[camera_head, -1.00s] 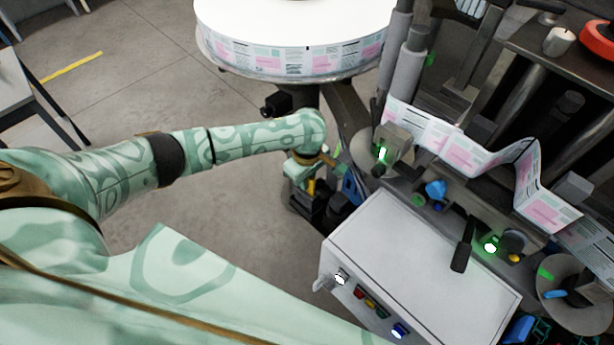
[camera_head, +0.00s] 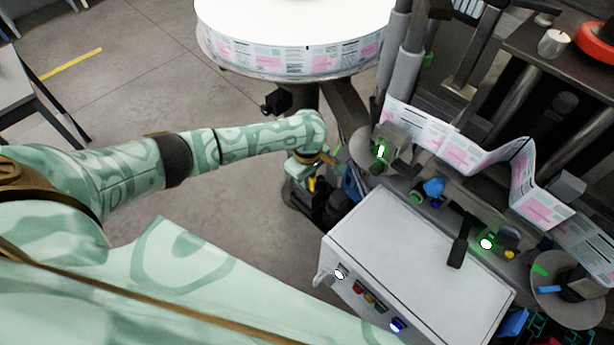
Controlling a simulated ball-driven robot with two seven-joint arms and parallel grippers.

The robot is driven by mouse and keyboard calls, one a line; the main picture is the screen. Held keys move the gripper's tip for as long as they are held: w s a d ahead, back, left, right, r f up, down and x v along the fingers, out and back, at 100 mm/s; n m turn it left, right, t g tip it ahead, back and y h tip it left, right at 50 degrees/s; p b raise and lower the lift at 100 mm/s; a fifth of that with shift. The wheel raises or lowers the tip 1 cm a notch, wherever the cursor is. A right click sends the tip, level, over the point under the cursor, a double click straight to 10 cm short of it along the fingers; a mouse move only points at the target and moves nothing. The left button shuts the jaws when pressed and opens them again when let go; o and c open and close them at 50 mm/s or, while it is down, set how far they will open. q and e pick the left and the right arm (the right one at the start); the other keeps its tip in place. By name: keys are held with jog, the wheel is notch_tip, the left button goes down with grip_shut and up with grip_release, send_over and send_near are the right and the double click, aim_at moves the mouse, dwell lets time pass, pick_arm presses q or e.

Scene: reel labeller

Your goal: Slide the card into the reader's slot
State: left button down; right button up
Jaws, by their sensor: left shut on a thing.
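My left gripper (camera_head: 326,203) points down in the gap at the left side of the white control box, below the large label reel. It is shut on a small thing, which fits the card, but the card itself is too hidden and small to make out. Small blue parts (camera_head: 350,186) show just right of the gripper; I cannot tell whether they belong to the reader. The reader's slot cannot be made out. My right gripper is not in view.
The white control box (camera_head: 420,260) with coloured buttons stands right of the gripper. The large label reel (camera_head: 290,58) is above it. A printed label strip (camera_head: 455,150) runs across the machine at right. Open floor (camera_head: 240,210) lies to the left.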

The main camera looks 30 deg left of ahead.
pick_arm(q)
jog(key=shift+f, duration=0.15)
jog(key=shift+f, duration=0.3)
jog(key=shift+r, duration=0.1)
jog(key=shift+s+r+p, duration=0.2)
jog(key=shift+r+p, duration=0.1)
jog(key=shift+p, duration=0.5)
jog(key=shift+a, duration=0.1)
jog(key=shift+f, duration=0.25)
